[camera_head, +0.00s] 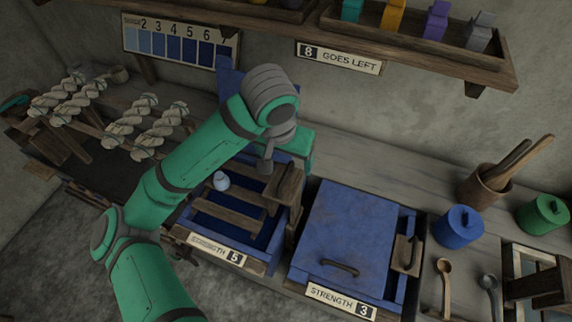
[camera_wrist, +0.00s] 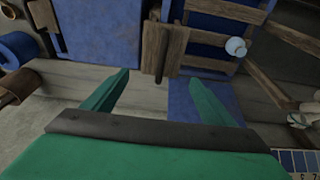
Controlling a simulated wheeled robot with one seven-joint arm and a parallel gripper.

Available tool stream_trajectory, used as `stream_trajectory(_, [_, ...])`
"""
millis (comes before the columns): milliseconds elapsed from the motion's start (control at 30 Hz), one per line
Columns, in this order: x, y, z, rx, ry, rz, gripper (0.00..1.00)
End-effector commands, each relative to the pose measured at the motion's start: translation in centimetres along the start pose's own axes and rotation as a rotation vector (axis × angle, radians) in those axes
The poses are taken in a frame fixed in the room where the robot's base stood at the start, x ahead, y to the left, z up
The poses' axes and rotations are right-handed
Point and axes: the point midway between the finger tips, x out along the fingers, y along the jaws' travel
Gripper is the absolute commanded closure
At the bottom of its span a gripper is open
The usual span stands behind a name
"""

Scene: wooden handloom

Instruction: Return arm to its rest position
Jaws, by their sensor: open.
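My green arm (camera_head: 205,150) reaches up from the lower left across the picture in the head view, bent at a grey ribbed joint. My gripper (camera_wrist: 160,78) shows in the wrist view with its two green fingers spread apart and nothing between them. Beyond the fingers are a wooden handle piece (camera_wrist: 163,50) and blue surfaces. In the head view the hand is partly hidden behind the arm, close to the open blue vat labelled strength 5 (camera_head: 258,266). I cannot tell from these views whether it touches anything.
Wooden slats and a white knob (camera_head: 221,181) are on the strength 5 vat. A closed blue vat labelled strength 3 (camera_head: 345,235) stands beside it. Blue (camera_head: 459,228) and green (camera_head: 543,214) jars stand right. A shelf (camera_head: 420,45) hangs above; twisted yarn skeins (camera_head: 150,125) lie left.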

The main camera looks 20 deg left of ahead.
Motion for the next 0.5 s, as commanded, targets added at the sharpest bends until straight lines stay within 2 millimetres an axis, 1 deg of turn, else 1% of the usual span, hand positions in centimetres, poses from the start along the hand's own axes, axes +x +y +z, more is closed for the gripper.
stream_trajectory(133, [-0.71, 0.02, -0.19, 0.001, 0.0, 0.0, 0.22])
stream_trajectory(500, [-0.73, 0.02, -0.18, 0.0, 0.0, 0.0, 0.22])
